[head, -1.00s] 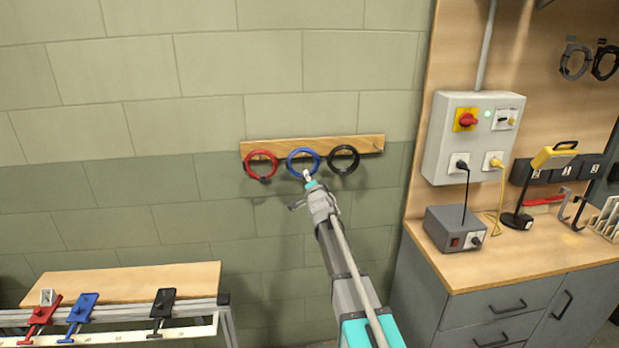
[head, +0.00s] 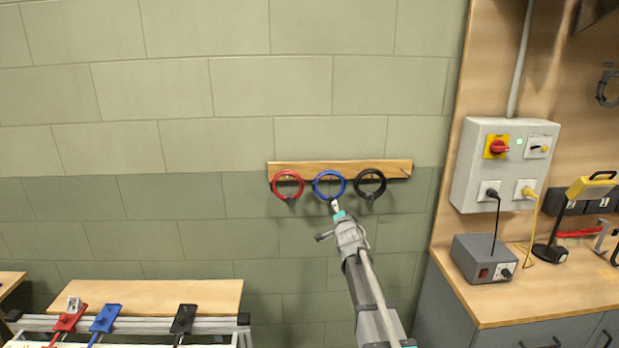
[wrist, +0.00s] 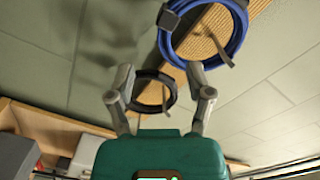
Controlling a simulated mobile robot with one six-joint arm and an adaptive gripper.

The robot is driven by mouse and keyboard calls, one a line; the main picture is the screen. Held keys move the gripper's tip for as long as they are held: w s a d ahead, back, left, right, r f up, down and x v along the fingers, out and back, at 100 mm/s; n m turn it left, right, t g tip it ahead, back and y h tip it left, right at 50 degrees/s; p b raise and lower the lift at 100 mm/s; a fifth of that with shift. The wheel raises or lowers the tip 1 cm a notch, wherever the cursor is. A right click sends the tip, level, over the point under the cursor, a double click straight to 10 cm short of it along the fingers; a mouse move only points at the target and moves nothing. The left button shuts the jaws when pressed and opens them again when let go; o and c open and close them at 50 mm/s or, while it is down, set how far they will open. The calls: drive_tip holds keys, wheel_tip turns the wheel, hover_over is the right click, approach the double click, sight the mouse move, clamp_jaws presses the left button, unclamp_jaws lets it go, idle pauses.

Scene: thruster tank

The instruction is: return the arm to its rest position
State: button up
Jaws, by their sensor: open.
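My gripper (head: 336,206) is raised in front of the wall, just below the blue ring (head: 329,185) in the head view. In the wrist view my gripper (wrist: 161,88) has its two fingers spread apart with nothing held between them. The blue ring (wrist: 170,45) hangs beyond the fingers there, and the black ring (wrist: 152,108) shows between them, farther off. My arm reaches up from the bottom of the head view.
A wooden rail (head: 400,169) on the wall holds the red ring (head: 288,186), blue ring and black ring (head: 370,184). A workbench (head: 490,308) with a grey box (head: 484,258) stands right. A lower table (head: 150,296) with clamps is at left.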

drive_tip(key=s+d+f+n+g+h, duration=0.1)
drive_tip(key=s+d+f+n+g, duration=0.1)
drive_tip(key=s+f+g, duration=0.35)
drive_tip(key=s+d+f+n+g+h, duration=0.1)
drive_tip(key=s+f+n+g, duration=0.15)
drive_tip(key=s+f, duration=0.65)
drive_tip(key=s+a+f+n+g+y, duration=0.1)
drive_tip(key=s+n+g, duration=0.2)
drive_tip(key=s, duration=0.9)
drive_tip(key=s+a+f+n+g+y, duration=0.1)
drive_tip(key=s+g, duration=0.5)
drive_tip(key=s, duration=0.7)
drive_tip(key=shift+s+f+n+g, duration=0.3)
drive_tip(key=shift+f+n, duration=0.45)
drive_tip(key=shift+n, duration=0.5)
drive_tip(key=shift+w+a, duration=0.1)
drive_tip(key=shift+c, duration=0.7)
